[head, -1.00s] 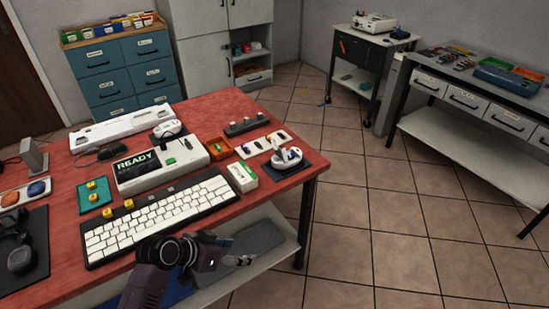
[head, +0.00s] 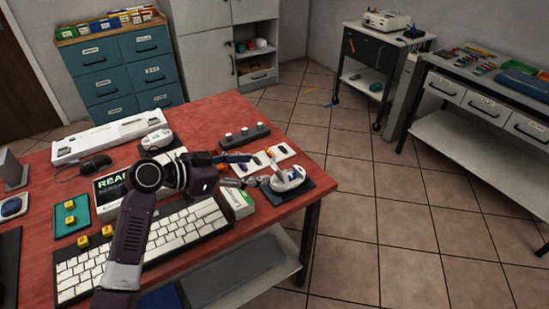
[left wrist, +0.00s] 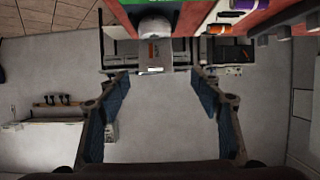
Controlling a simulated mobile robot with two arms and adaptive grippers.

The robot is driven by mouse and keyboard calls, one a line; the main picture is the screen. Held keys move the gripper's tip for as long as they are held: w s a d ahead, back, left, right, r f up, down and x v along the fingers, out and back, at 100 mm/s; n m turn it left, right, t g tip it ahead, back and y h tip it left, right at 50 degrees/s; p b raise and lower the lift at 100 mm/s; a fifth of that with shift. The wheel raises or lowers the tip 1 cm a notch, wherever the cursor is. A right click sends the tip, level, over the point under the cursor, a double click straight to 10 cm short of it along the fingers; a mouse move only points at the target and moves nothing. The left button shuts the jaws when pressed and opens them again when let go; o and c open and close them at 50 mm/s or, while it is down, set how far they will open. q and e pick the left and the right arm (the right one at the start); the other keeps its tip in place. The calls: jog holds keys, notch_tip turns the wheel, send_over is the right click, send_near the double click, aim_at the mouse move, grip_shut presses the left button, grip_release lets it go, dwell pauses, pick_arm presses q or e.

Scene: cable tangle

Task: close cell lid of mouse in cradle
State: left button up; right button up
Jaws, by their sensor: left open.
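The white mouse (head: 290,180) sits in its cradle on a dark base (head: 299,197) at the table's right corner. A pale part stands up from the mouse; whether it is the cell lid is too small to tell. My left gripper (head: 247,170) is just left of the mouse, fingers pointing toward it, open with nothing visible between them. In the left wrist view the open fingers (left wrist: 160,84) show, with a white rounded thing (left wrist: 155,28), possibly the mouse, beyond their tips. My right gripper is not in view.
A white tray (head: 284,151) and a dark strip with white knobs (head: 245,134) lie behind the mouse. The table edge and open floor are to its right.

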aim_at(273, 168)
pick_arm(q)
jog(key=d, duration=0.1)
jog(key=w+d+f, duration=0.1)
jog(key=d, duration=0.2)
jog(key=shift+w+d+f+p, duration=0.1)
jog(key=shift+w+f+p, duration=0.1)
jog(key=shift+w+p, duration=0.15)
jog(key=shift+w+d+f, duration=0.5)
jog(key=shift+w+d, duration=0.05)
jog(key=shift+w, duration=0.1)
jog(key=shift+w+d, duration=0.1)
jog(key=shift+f, duration=0.1)
jog(key=c, duration=1.1)
jog(key=shift+c, duration=0.4)
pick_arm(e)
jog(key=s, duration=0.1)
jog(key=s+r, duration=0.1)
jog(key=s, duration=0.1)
